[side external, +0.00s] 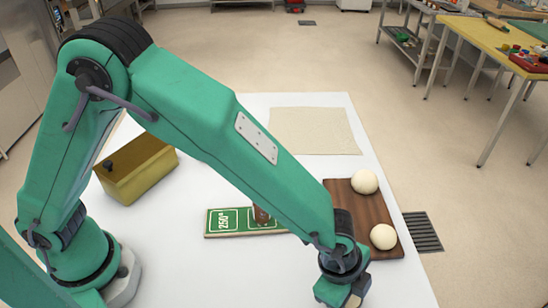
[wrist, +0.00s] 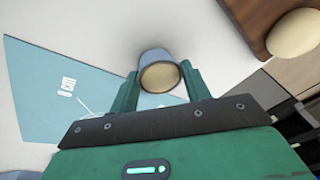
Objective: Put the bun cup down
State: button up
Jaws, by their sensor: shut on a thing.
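The bun cup (wrist: 153,55) is a small blue-grey cup with a tan filling, seen in the wrist view between my two fingers. My gripper (wrist: 160,88) is shut on it. The cup shows against the white tabletop, beside the edge of a light blue mat (wrist: 50,85) with white lettering. I cannot tell whether the cup's base touches the table. In the side external view my gripper (side external: 343,294) is at the bottom edge, partly cut off, and the cup is mostly hidden there.
A brown board (side external: 377,210) with two pale dough balls lies behind my gripper. A green sign (side external: 230,222) marked 250° lies mid-table, with a small brown thing on it. A beige sheet (side external: 315,130) is at the back, and an olive box (side external: 140,175) at left.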

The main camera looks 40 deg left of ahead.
jog(key=shift+f, duration=0.25)
jog(key=o, duration=1)
jog(key=shift+c, duration=0.2)
jog(key=shift+r, duration=0.1)
jog(key=v, duration=1.2)
